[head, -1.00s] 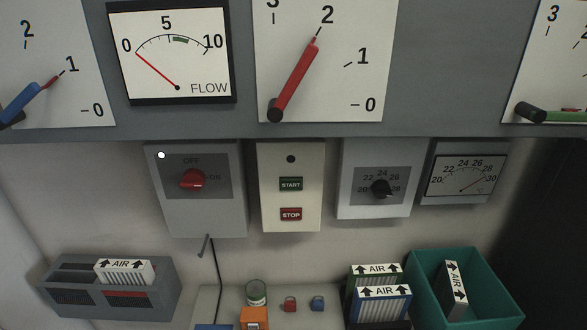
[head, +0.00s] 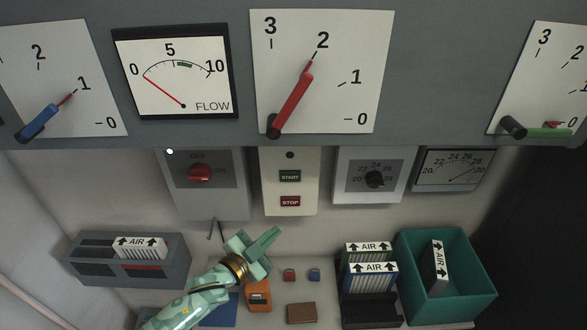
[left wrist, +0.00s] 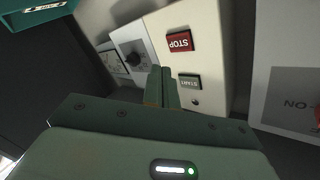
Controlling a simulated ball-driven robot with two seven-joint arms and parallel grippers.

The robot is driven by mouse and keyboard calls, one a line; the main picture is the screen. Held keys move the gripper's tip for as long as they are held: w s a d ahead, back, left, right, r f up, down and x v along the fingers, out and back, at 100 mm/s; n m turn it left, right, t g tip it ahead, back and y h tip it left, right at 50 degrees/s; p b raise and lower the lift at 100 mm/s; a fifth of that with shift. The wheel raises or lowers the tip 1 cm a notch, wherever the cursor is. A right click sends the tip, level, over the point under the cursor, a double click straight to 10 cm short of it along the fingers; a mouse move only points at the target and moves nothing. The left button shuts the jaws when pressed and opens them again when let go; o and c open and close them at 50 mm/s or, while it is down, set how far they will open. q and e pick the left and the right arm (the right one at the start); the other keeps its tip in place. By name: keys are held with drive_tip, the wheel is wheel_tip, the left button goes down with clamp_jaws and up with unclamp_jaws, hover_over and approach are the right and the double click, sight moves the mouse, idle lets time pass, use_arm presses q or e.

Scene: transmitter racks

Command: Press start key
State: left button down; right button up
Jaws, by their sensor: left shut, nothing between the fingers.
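The green START key (head: 290,176) is on a cream control box (head: 306,160) on the back wall, above the red STOP key (head: 290,202). A dark round lamp or hole sits above START. My left gripper (head: 272,240) is shut and empty, below and in front of the box, apart from it. In the left wrist view, which shows the box upside down, the START key (left wrist: 190,82) lies just right of the shut fingertips (left wrist: 161,70), and the STOP key (left wrist: 180,42) is beyond them. My right gripper is not in view.
A red rotary switch (head: 200,173) is left of the box, a black dial (head: 375,180) right of it. A shelf with large levers overhangs above. Below stand a grey filter tray (head: 90,262), a teal bin (head: 485,290), a brown wallet-like block (head: 301,313) and small padlocks.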

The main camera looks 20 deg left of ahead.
use_arm(q)
drive_tip(key=d+r+m+t+h, duration=0.1)
drive_tip(key=d+r+m+h, duration=0.1)
drive_tip(key=r, duration=0.6)
drive_tip(key=shift+s+d+r+h, duration=0.15)
drive_tip(key=shift+s+d+h, duration=0.3)
drive_tip(key=shift+d, duration=0.55)
drive_tip(key=shift+w, duration=0.15)
drive_tip(key=b, duration=0.3)
approach(299, 176)
drive_tip(key=w+d, duration=0.2)
drive_tip(key=d, duration=0.1)
drive_tip(key=shift+w+r, duration=0.2)
drive_tip(key=shift+w, duration=0.65)
drive_tip(key=shift+w, duration=0.1)
drive_tip(key=shift+w+a, duration=0.1)
drive_tip(key=shift+w, duration=0.2)
